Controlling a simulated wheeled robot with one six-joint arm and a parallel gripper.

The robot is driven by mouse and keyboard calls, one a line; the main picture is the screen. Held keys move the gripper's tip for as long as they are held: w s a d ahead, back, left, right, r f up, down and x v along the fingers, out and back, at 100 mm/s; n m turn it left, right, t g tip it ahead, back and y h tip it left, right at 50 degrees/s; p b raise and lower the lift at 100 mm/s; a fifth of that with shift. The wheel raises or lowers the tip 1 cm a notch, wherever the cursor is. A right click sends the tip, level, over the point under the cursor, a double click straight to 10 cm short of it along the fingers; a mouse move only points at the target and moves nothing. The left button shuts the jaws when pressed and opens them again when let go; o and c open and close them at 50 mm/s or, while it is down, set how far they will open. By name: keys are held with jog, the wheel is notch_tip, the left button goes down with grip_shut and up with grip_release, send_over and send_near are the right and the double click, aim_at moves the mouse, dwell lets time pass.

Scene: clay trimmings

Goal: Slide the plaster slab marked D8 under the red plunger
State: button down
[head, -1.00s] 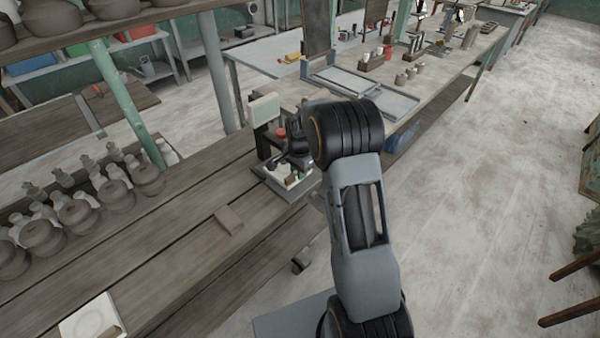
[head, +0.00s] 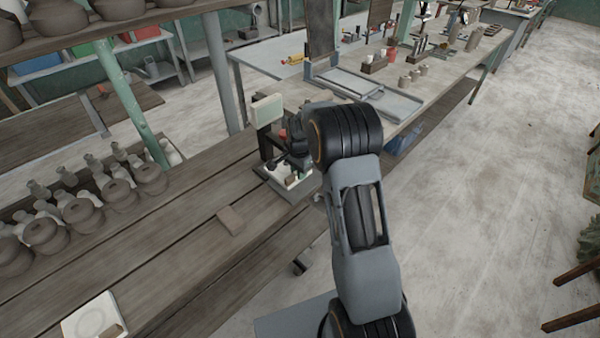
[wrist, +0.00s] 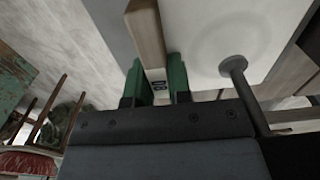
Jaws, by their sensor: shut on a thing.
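My gripper (wrist: 161,84) has its green fingers on either side of a wooden strip (wrist: 148,35) and is shut on it. A small dark label sits on the strip's end, too small to read. The strip runs along the edge of a white plaster slab (wrist: 206,22) with a shallow round hollow. In the head view the slab (head: 297,182) shows in part at the press's grey base, below my wrist. The red plunger (head: 282,134) is mostly hidden by my gripper; only a small reddish bit shows. Whether the slab is under it I cannot tell.
A pale panel (head: 267,110) stands on a dark post behind the press. A brown block (head: 230,220) lies on the plank bench. Another white slab (head: 92,318) with a ring mark lies at the lower left. Several clay pots (head: 85,213) line the left. A grey rod (wrist: 238,80) ends near the slab.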

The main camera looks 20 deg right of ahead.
jog(key=c, duration=1)
grip_release()
jog(key=shift+w, duration=0.1)
jog(key=shift+o, duration=0.2)
jog(key=shift+r, duration=0.15)
